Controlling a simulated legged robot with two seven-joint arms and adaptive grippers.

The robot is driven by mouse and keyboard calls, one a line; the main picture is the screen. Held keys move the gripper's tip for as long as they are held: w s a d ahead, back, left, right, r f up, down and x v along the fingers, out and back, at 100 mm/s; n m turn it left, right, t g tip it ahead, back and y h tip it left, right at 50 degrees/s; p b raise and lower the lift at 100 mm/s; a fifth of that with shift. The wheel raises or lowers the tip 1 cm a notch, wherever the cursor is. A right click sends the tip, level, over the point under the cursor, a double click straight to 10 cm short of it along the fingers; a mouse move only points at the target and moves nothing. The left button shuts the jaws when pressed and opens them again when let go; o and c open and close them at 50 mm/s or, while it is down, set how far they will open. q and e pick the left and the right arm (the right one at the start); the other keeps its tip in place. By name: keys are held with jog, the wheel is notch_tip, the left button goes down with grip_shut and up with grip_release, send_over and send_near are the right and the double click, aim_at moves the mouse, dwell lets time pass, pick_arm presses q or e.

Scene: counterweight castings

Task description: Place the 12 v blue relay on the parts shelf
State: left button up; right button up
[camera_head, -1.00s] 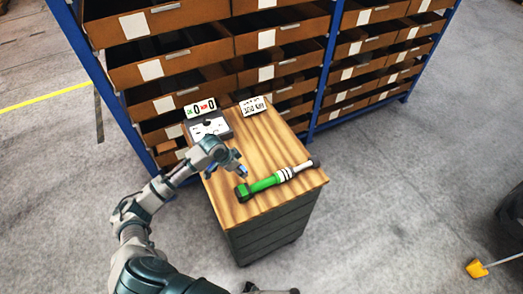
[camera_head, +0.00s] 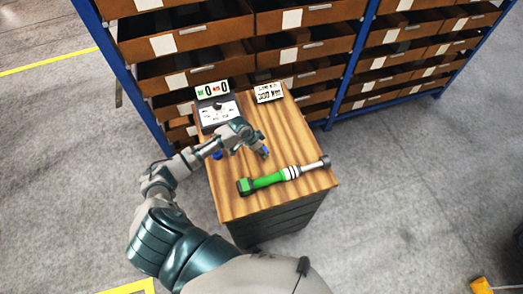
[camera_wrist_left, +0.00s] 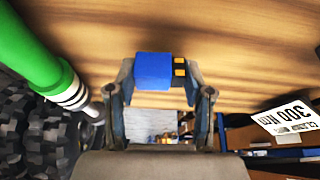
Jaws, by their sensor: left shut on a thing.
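My left gripper (camera_head: 258,147) is over the wooden top of the cabinet, behind the green wrench. It is shut on the blue relay (camera_wrist_left: 153,70), a small box with dark, yellow-marked parts on one side. The relay sits between the fingertips in the left wrist view, with the wood grain behind it. The shelf rack (camera_head: 300,52) with blue posts and brown bins stands behind the cabinet. Which place on it is the parts shelf I cannot tell. My right gripper is not in view.
A green torque wrench (camera_head: 270,180) lies across the cabinet top (camera_head: 230,205). Another small blue thing (camera_head: 217,155) is beside my arm. Grey floor surrounds the cabinet.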

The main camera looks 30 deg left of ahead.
pick_arm(q)
jog(key=shift+d+f, duration=0.15)
jog(key=shift+f, duration=0.75)
jog(key=shift+s+d+r, duration=0.1)
jog(key=shift+s+r, duration=0.05)
jog(key=shift+r, duration=0.05)
jog(key=o, duration=0.9)
jog(key=shift+f, duration=0.15)
jog(key=shift+o, duration=1.2)
jog(key=shift+a+f, duration=0.1)
jog(key=shift+a, duration=0.15)
